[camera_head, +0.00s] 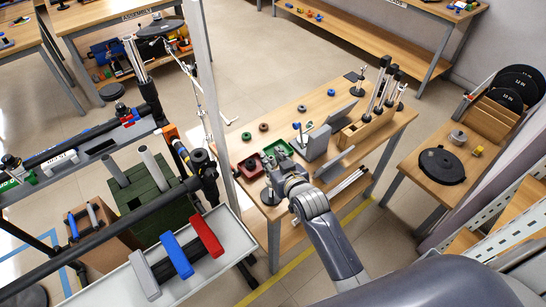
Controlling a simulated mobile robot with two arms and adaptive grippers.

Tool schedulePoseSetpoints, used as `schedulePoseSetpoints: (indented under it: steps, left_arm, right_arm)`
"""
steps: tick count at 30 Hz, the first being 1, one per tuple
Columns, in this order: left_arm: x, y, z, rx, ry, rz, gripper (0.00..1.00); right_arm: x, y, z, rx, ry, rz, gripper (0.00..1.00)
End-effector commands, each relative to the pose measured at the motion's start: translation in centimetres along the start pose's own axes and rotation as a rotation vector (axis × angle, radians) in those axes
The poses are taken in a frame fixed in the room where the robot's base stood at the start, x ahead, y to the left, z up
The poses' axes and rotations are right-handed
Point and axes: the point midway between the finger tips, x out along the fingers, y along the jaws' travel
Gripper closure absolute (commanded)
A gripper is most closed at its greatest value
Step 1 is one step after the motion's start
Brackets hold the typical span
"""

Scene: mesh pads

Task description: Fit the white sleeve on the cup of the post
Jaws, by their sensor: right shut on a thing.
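My right gripper (272,166) reaches over the near left part of the wooden table (322,118), beside a red tray and a green tray. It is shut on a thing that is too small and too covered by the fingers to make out. Just below it is a round dark base (270,196) on the tabletop; a post on it is largely hidden by the gripper. I cannot clearly pick out the white sleeve or the cup. My left gripper does not show.
The red tray (249,166) and green tray (277,147) are close to my gripper. A grey block (316,143), a wooden rack (368,128) and several upright posts crowd the table's right side. A pale vertical pole (205,70) rises left of the table.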

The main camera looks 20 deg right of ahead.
Motion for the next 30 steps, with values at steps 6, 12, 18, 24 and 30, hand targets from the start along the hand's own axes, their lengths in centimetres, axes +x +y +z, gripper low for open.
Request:
schedulePoseSetpoints:
  steps: [6, 12, 18, 24, 30]
  left_arm:
    - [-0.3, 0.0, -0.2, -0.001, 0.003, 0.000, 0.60]
    - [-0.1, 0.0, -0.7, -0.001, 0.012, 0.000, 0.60]
    - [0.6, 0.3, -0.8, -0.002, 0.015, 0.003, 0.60]
    - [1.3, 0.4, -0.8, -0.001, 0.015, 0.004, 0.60]
    - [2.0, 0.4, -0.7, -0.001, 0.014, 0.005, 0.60]
  right_arm:
    - [-0.1, 0.0, -0.1, -0.003, 0.001, -0.004, 0.80]
    - [0.1, 0.0, 0.7, -0.004, 0.000, -0.014, 0.80]
    - [0.6, 0.0, 1.8, -0.004, 0.001, -0.013, 0.80]
    - [1.1, 0.0, 2.9, -0.004, 0.001, -0.013, 0.80]
    - [1.5, 0.0, 4.0, -0.004, 0.001, -0.013, 0.80]
